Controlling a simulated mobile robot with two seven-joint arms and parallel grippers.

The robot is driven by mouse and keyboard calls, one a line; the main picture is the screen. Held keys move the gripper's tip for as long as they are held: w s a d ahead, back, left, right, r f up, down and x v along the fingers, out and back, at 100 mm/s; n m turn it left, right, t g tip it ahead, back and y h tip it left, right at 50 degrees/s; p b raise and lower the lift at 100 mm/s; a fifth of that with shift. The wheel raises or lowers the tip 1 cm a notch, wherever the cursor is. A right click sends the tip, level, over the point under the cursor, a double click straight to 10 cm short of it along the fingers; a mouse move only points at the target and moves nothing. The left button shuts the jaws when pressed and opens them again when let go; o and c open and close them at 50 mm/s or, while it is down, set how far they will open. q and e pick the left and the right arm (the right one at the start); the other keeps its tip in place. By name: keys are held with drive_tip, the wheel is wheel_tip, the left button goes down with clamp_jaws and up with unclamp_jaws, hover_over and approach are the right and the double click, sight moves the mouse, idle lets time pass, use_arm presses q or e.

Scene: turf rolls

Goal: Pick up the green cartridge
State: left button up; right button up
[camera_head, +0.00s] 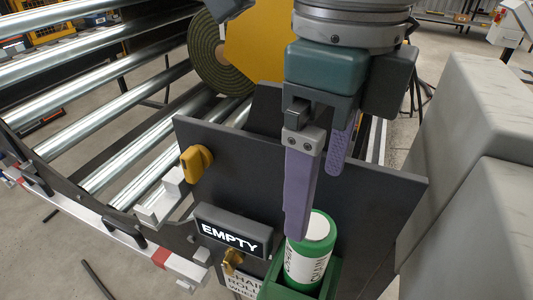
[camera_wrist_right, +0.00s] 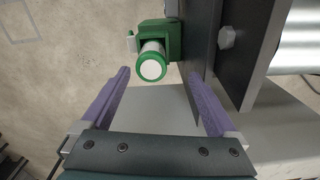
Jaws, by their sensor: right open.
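The green cartridge (camera_head: 308,258) has a white label and a pale top. It stands in a green holder (camera_head: 326,284) on the dark panel, at the bottom of the head view. In the right wrist view the cartridge (camera_wrist_right: 152,66) shows end-on, beyond the fingertips and between their lines, left of the middle. My right gripper (camera_head: 316,205) has purple fingers, is open and is empty. In the head view one finger overlaps the cartridge's top edge; I cannot tell whether it touches. The right gripper also shows in the right wrist view (camera_wrist_right: 159,77). My left gripper is out of view.
A dark panel (camera_head: 385,215) stands behind the holder, with a yellow knob (camera_head: 196,162) and an "EMPTY" sign (camera_head: 232,232). Metal rollers (camera_head: 110,120) and a turf roll (camera_head: 212,55) lie to the left and back. Large grey blocks (camera_head: 455,150) stand at right.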

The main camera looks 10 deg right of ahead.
sight(314, 228)
drive_tip(key=f, duration=0.3)
drive_tip(key=shift+s+a+f, duration=0.15)
drive_tip(key=shift+s+f, duration=0.05)
drive_tip(key=f, duration=0.2)
drive_tip(key=s+f+p, duration=0.1)
drive_tip(key=f, duration=0.1)
drive_tip(key=shift+f, duration=0.7)
clamp_jaws()
drive_tip(key=shift+r, duration=0.1)
